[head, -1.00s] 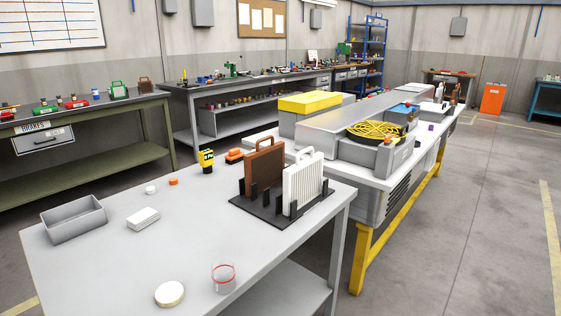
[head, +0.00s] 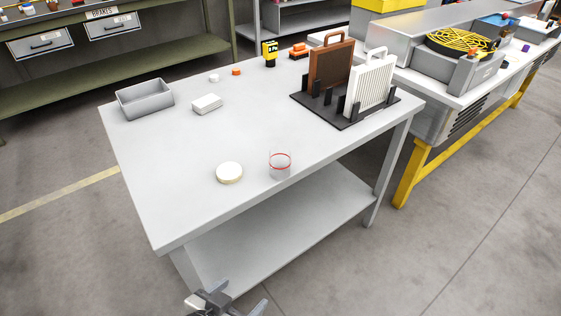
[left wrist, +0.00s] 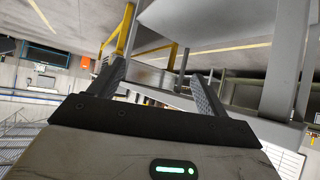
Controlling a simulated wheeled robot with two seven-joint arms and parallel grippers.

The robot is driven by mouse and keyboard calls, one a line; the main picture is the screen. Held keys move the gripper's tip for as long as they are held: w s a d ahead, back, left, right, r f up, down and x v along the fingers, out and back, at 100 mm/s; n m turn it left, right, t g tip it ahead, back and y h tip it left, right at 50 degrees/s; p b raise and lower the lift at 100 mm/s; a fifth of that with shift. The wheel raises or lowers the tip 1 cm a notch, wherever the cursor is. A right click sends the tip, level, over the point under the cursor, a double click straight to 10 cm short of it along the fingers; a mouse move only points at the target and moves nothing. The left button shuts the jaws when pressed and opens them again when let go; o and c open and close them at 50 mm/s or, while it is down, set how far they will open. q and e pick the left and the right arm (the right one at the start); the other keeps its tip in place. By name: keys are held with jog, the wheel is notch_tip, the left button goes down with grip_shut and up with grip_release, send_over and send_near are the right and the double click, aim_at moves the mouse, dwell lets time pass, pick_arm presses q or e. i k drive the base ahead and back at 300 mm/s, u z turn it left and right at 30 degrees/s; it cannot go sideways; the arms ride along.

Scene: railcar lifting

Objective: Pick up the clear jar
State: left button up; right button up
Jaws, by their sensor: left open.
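The clear jar (head: 280,166) stands upright near the front edge of the grey table (head: 190,150). It is see-through with a red ring near its top. A round cream lid (head: 229,173) lies flat just left of the jar, apart from it. My left gripper (head: 228,303) shows at the bottom of the head view, below and in front of the table's front edge, well away from the jar. It is open and empty. In the left wrist view its two fingers (left wrist: 160,85) stand apart with nothing between them. My right gripper is not in view.
A grey open bin (head: 145,112) and a white block (head: 207,104) sit on the table's left part. A black rack (head: 345,123) holds a brown and a white panel at the right. A yellow scanner-like tool (head: 269,55) stands at the back. A lower shelf (head: 290,220) juts below the tabletop.

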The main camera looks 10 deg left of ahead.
aim_at(279, 157)
jog(key=z, duration=1.1)
jog(key=i, duration=0.75)
jog(key=u, duration=2.55)
